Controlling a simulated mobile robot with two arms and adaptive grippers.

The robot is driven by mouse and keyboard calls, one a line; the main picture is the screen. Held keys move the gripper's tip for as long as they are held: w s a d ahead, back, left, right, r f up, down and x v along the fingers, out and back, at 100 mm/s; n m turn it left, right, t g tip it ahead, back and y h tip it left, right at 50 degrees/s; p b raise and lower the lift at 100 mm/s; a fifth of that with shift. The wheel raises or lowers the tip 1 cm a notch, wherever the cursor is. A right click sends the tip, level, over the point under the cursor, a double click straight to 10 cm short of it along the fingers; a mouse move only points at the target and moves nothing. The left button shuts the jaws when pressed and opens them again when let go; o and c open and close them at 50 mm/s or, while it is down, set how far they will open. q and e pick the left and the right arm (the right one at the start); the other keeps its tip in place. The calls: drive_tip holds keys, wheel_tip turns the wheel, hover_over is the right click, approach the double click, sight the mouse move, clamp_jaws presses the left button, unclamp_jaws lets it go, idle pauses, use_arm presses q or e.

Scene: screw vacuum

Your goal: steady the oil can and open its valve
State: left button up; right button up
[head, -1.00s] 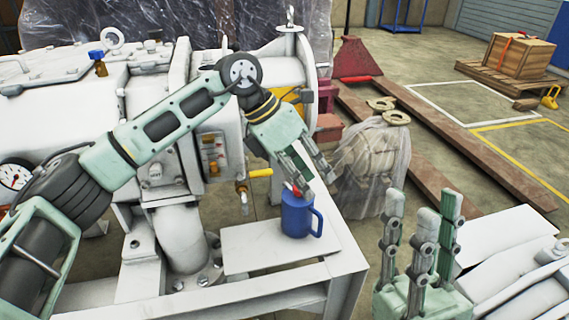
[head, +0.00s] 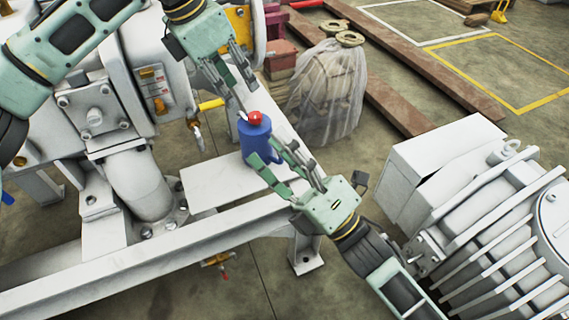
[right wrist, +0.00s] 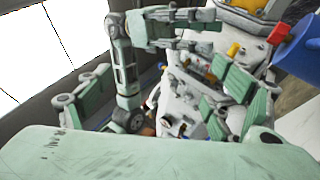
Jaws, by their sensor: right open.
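The blue oil can (head: 257,141) with a red knob (head: 255,117) on top stands upright on a white metal shelf (head: 215,184). It also shows at the right edge of the right wrist view (right wrist: 298,45). My left gripper (head: 246,100) is just above and behind the can, fingers apart and pointing down at it, with nothing between them. My right gripper (head: 275,158) is open at the can's lower right, its fingers overlapping the can's handle side. I cannot tell whether either gripper touches the can.
The white machine with a thick pipe (head: 140,187) stands left of the can. A yellow-handled tap (head: 208,105) is close to my left gripper. A plastic-wrapped bundle (head: 328,90) stands behind on the floor. A white finned motor (head: 490,220) fills the right side.

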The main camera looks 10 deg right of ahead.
drive_tip(key=w+f+n+g+h, duration=0.25)
drive_tip(key=w+f+n, duration=0.35)
drive_tip(key=f, duration=0.4)
drive_tip(key=n+h, duration=0.5)
drive_tip(key=n, duration=0.2)
approach(266, 150)
drive_tip(key=x, duration=0.4)
drive_tip(key=shift+y, duration=0.25)
drive_tip(key=x, duration=0.7)
drive_tip(key=shift+w+d+f, duration=0.1)
drive_tip(key=c, duration=1.8)
